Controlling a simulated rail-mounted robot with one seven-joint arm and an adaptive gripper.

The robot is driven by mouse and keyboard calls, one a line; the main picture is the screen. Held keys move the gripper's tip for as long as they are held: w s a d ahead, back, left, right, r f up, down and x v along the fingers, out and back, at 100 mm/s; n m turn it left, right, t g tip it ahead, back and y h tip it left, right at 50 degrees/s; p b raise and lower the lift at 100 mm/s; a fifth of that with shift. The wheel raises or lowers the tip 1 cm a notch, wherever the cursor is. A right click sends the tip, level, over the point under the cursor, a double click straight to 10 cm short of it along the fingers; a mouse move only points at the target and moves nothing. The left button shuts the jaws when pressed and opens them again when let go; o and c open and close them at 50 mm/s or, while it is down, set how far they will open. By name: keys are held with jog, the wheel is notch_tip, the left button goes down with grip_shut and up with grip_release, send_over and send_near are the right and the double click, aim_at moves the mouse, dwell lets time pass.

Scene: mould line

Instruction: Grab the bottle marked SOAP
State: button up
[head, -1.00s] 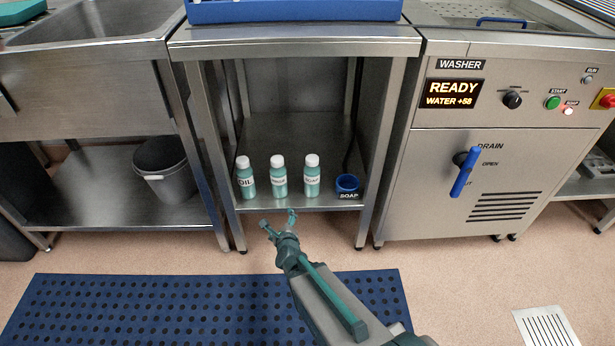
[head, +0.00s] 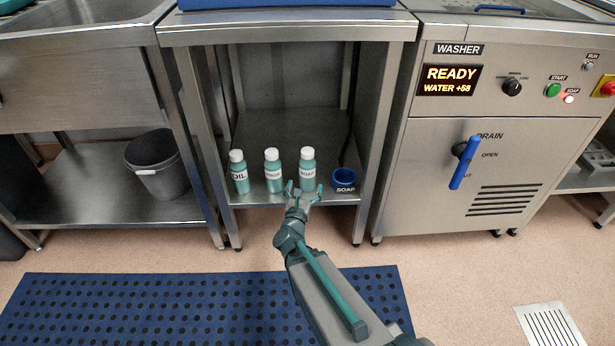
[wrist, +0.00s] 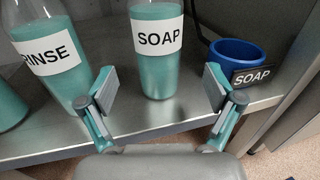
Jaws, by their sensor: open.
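The SOAP bottle (head: 307,171) stands upright on the lower shelf, teal with a white cap and a white label. In the wrist view the SOAP bottle (wrist: 156,52) is straight ahead, beyond and between the fingers. My gripper (head: 304,190) is open and empty, just in front of this bottle at the shelf's front edge. In the wrist view my gripper (wrist: 160,92) has a finger on each side, short of the bottle. The cap is out of the wrist view.
The RINSE bottle (wrist: 50,60) stands close left of the SOAP bottle, with the OIL bottle (head: 239,172) further left. A blue cup marked SOAP (head: 344,179) is close on the right. The shelf (head: 270,126) is bare behind them. Table legs flank the opening.

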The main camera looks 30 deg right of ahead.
aim_at(306, 181)
jog(key=b+x, duration=0.1)
jog(key=x, duration=0.4)
jog(key=shift+w+f+b, duration=0.25)
jog(key=shift+w+b, duration=0.1)
jog(key=shift+b, duration=0.05)
jog(key=shift+w+d+r, duration=0.1)
jog(key=shift+w+d, duration=0.2)
jog(key=shift+w, duration=0.05)
jog(key=c, duration=1.6)
